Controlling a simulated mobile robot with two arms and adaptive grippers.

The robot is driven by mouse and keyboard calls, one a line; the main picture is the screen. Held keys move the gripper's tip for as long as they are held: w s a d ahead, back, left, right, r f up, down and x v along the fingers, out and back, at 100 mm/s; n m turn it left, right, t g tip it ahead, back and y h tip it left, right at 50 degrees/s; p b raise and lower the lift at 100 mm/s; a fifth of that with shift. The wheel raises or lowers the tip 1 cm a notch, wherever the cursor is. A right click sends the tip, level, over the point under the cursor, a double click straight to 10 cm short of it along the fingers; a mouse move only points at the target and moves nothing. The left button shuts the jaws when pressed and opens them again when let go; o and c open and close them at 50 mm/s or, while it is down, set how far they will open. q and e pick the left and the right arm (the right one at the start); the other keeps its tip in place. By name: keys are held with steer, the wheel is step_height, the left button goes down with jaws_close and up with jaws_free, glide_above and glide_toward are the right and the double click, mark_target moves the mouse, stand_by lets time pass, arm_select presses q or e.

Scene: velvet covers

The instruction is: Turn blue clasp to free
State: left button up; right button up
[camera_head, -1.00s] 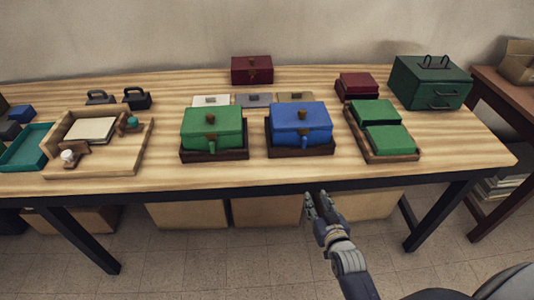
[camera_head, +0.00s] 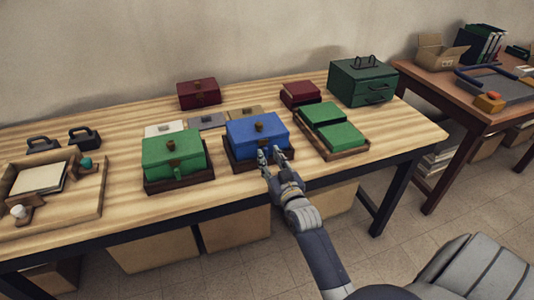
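The blue box (camera_head: 258,134) sits in a dark tray (camera_head: 233,162) near the table's front edge, with a small brown knob on its lid. My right gripper (camera_head: 270,157) is at the front face of the blue box, its fingers pointing up and apart. The front of the box, where a clasp might be, is partly hidden behind the fingers, so I cannot tell how the clasp stands or whether it is touched. My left gripper is not in view.
A green box (camera_head: 173,158) stands left of the blue one. A tray with green blocks (camera_head: 342,136) is close on the right. Dark red boxes (camera_head: 199,93) and a large green case (camera_head: 362,82) are behind. A wooden tray (camera_head: 88,205) is far left.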

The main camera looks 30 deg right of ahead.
mark_target(266, 153)
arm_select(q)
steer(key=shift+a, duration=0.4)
arm_select(e)
steer(key=shift+x, duration=1.25)
steer(key=shift+c, duration=0.6)
jaws_close()
